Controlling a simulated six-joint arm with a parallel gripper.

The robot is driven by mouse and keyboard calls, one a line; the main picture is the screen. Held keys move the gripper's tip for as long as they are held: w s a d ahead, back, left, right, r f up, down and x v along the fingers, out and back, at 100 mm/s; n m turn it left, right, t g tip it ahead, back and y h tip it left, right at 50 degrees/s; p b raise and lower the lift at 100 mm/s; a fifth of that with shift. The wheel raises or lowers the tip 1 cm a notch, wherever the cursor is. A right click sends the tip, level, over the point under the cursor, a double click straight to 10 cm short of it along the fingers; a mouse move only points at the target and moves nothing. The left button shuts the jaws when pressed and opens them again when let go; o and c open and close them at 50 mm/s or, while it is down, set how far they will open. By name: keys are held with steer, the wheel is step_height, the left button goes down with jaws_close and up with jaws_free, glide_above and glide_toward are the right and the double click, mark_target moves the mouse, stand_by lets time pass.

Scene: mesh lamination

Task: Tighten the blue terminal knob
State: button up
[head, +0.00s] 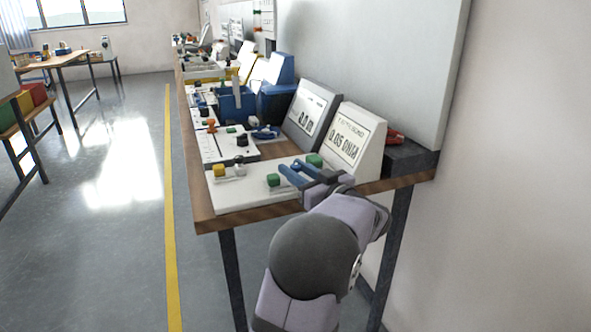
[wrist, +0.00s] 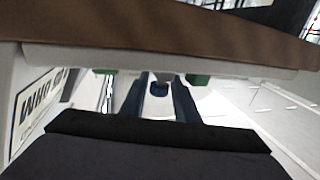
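In the head view my gripper (head: 289,170) is low over the white panel (head: 240,198) at the bench's near end, and the blue knob cannot be made out there. Green knobs (head: 273,180) and (head: 314,160) sit on either side of my fingers.
A white meter (head: 355,140) and a grey meter (head: 310,112) stand behind. A red-handled tool (head: 394,137) lies right. The bench's front edge (head: 260,214) is close.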

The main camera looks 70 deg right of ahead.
jaws_close()
steer(key=f+h+b, duration=0.1)
steer(key=b, duration=0.4)
steer(key=shift+m+g, duration=0.3)
steer(key=shift+m, duration=0.1)
steer(key=m+g+h+b, duration=0.1)
steer(key=h+b, duration=0.1)
steer(key=b, duration=0.5)
steer(key=shift+g, duration=0.3)
steer(key=m+b, duration=0.1)
steer(key=b, duration=0.1)
steer(key=shift+g+h+b, duration=0.3)
steer(key=shift+h+b, duration=0.1)
steer(key=m+g+h+b, duration=0.1)
steer(key=g+b, duration=0.1)
steer(key=b, duration=0.2)
steer(key=shift+r+m+h, duration=0.15)
steer(key=shift+m+h, duration=0.15)
steer(key=shift+m, duration=0.1)
steer(key=shift+r+m+g+h+b, duration=0.15)
steer(key=shift+m+g+h+b, duration=0.75)
steer(key=shift+g+b, duration=0.35)
steer(key=shift+m+g+h, duration=0.3)
steer(key=shift+m+g, duration=0.4)
steer(key=shift+g, duration=0.25)
